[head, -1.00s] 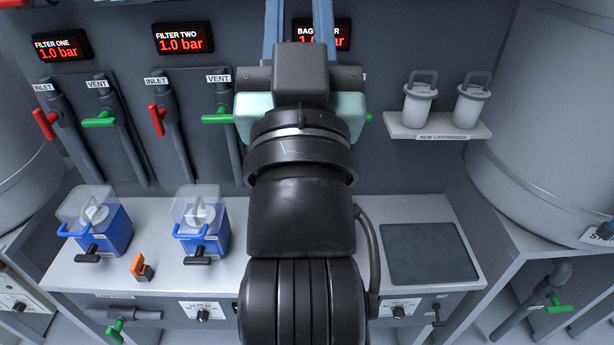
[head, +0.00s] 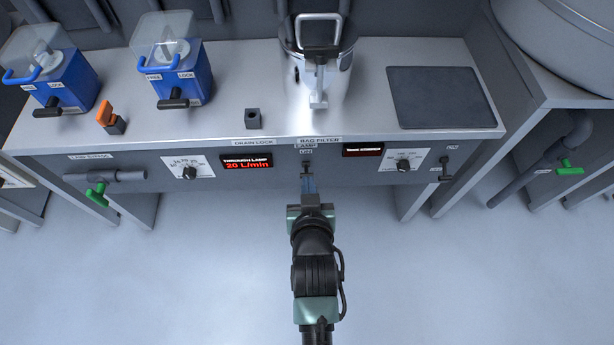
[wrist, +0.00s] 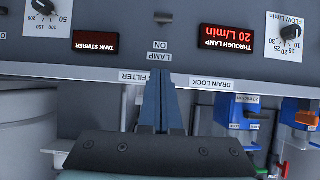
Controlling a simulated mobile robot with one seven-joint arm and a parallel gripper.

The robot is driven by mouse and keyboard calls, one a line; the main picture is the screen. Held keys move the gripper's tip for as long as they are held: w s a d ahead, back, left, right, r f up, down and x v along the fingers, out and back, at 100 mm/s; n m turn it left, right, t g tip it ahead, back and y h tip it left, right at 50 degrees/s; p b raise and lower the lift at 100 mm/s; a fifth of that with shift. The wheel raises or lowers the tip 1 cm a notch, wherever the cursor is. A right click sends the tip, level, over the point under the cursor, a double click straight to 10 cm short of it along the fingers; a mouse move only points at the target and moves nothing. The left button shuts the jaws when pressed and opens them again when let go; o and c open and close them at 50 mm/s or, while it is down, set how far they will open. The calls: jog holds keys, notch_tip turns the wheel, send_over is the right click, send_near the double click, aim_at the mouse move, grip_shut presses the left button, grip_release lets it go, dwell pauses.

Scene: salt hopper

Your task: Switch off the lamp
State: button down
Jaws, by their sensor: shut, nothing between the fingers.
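The lamp switch (head: 307,165) is a small dark lever on the bench's front panel, under small labels. In the wrist view, which is upside down, the lever (wrist: 163,18) shows beside the words LAMP and ON. My gripper (head: 308,178) is shut and empty, with its blue-grey fingers pointing at the panel just by the switch. In the wrist view my gripper (wrist: 166,76) has its fingertips a little apart in the picture from the lever. I cannot tell whether they touch the panel. The red THROUGH LAMP display (head: 247,163) reads 20 L/min.
A flow dial (head: 190,172) is left of the switch; a tank stirrer display (head: 363,150) and another dial (head: 404,165) are right. A metal bag filter (head: 318,75) stands on the bench above. Blue filter units (head: 183,78) stand left. The floor below is clear.

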dwell(0.3)
jog(key=w+f+b, duration=0.4)
jog(key=w+f, duration=0.3)
jog(key=f, duration=0.2)
jog(key=shift+w, duration=0.25)
jog(key=shift+f, duration=0.1)
